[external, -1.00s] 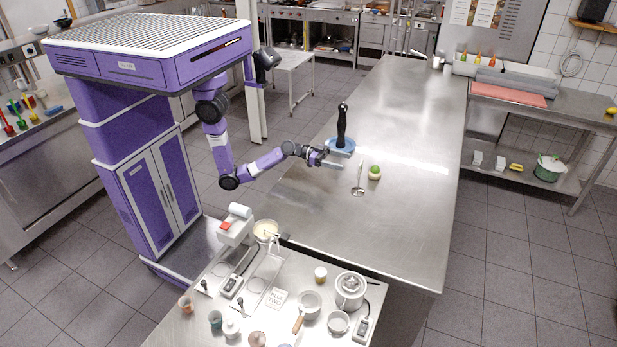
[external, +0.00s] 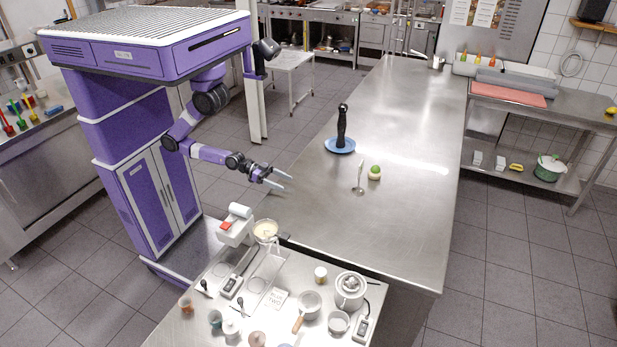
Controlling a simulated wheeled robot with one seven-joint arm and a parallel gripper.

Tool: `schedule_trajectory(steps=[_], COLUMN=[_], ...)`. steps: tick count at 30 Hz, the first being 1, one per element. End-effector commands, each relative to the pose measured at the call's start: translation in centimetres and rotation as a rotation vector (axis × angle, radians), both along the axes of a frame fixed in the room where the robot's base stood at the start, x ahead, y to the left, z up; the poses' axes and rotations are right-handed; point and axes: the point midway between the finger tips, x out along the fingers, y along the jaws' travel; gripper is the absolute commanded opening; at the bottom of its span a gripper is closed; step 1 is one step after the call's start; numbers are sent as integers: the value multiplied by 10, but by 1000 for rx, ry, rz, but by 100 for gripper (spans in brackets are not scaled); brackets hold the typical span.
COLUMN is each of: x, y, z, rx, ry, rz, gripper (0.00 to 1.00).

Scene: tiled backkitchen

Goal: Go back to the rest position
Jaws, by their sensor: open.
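My gripper (external: 284,180) is open and empty, its two fingers spread and pointing right. It hangs in the air by the left edge of the long steel table (external: 400,220). It is apart from everything on the table. A tall black object (external: 341,128) stands upright on a blue plate (external: 338,146) on the table, to the right of my gripper.
A ladle-like utensil (external: 359,180) and a small green-topped item (external: 375,172) are near the plate. A front counter (external: 205,323) holds several pots, cups and a scale-like device. The near end of the long table is clear.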

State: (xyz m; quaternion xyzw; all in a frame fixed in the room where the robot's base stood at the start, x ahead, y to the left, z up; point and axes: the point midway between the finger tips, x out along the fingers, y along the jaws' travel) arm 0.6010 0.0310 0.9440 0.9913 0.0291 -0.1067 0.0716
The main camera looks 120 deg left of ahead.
Motion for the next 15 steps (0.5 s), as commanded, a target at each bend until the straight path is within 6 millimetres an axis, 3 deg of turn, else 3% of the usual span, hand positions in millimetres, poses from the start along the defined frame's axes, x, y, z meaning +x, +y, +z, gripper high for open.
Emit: schedule_trajectory(steps=[1, 6, 15], x=[-19, -68, -125], y=[-2, -9, -27], z=[-13, -19, -12], rx=[27, 115, 150], ry=[13, 21, 45], rz=[-5, -33, -77], gripper=[76, 76, 76])
